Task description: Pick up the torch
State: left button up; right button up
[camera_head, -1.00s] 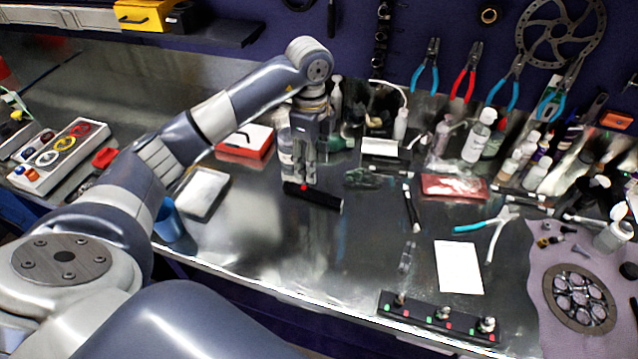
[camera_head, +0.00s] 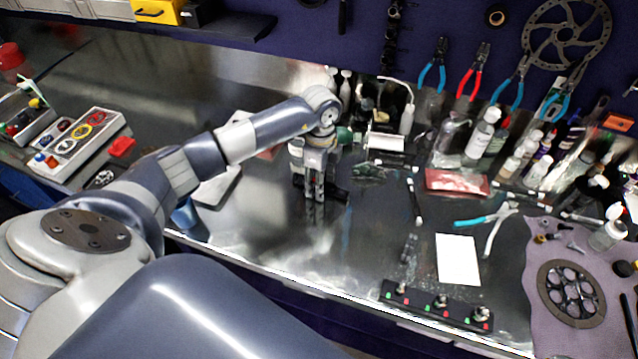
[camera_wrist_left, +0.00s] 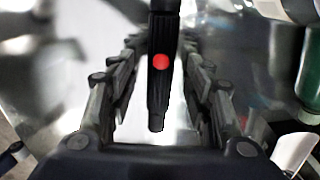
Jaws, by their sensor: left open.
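The torch (camera_wrist_left: 161,60) is a black ribbed cylinder with a red button, lying on the metal bench. In the left wrist view it runs lengthwise between the two open fingers of my left gripper (camera_wrist_left: 160,95), with a gap on each side. In the head view my left gripper (camera_head: 314,196) points down at the torch (camera_head: 338,194), and the fingers hide most of it; its dark end shows on the right. I cannot tell the exact height of the fingertips above the bench. My right gripper is not in view.
A blue cup (camera_head: 187,216) and a pale tray (camera_head: 217,187) are to the left. A brush (camera_head: 415,203) lies to the right. The bench in front of the gripper is clear.

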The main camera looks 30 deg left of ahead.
pick_arm(q)
grip_shut()
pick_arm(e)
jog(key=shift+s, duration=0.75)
pick_arm(q)
jog(key=shift+r, duration=0.1)
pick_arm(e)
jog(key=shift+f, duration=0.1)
pick_arm(q)
jog(key=shift+r+b, duration=0.4)
notch_tip(320, 180, up, 2)
jog(key=shift+w+r+b, duration=0.1)
jog(key=shift+r+b, duration=0.05)
jog(key=shift+b, duration=0.65)
jog(key=s+d+b, duration=0.1)
jog(key=s+d, duration=0.2)
jog(key=s+d+r+b, duration=0.1)
jog(key=s+d, duration=0.2)
jog(key=d, duration=0.1)
jog(key=s+d+b, duration=0.2)
jog(key=s+d, duration=0.2)
jog(key=shift+r, duration=0.25)
jog(key=shift+s+d+r, duration=0.15)
jog(key=shift+s+d, duration=0.25)
jog(key=shift+s, duration=0.1)
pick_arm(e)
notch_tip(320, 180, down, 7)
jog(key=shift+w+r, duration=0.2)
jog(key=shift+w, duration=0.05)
